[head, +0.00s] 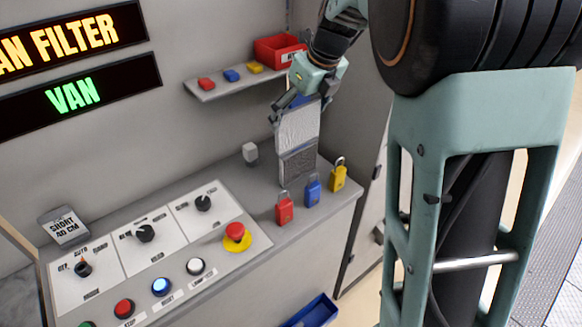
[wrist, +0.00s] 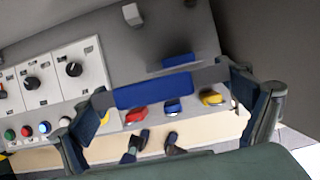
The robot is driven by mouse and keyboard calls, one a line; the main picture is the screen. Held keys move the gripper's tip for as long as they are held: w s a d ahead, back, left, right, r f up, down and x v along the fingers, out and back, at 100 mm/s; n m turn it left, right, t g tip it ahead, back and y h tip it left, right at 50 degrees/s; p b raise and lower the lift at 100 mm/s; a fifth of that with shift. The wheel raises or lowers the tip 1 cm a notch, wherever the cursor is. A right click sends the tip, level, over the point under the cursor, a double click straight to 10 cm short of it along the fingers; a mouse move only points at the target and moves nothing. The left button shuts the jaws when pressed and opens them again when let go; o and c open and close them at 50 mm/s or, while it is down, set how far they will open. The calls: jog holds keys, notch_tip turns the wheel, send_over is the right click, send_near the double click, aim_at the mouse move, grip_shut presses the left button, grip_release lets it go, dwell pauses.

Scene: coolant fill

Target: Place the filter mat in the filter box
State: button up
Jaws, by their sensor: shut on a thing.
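My gripper (head: 299,99) is shut on the filter mat (head: 297,126), a pale panel with a blue strip along its top. The mat hangs upright below the fingers at the right end of the console. In the wrist view, my gripper (wrist: 168,90) has one finger at each end of the mat's blue-and-grey top edge (wrist: 153,91). Directly below the mat in the head view is a darker grey, mesh-fronted piece (head: 298,165), which looks like the filter box, standing on the console. I cannot tell whether the mat's lower edge is inside it or in front of it.
Red (head: 284,209), blue (head: 313,190) and yellow (head: 338,176) padlocks stand close in front. A red emergency button (head: 236,232) and control panels lie to the left. A shelf (head: 218,87) with a red bin (head: 278,50) is behind. A blue tray (head: 312,311) sits below.

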notch_tip(320, 180, down, 16)
jog(key=shift+r+b, duration=0.1)
jog(key=shift+b, duration=0.6)
jog(key=shift+s, duration=0.1)
jog(key=o, duration=1)
jog(key=shift+c, duration=0.2)
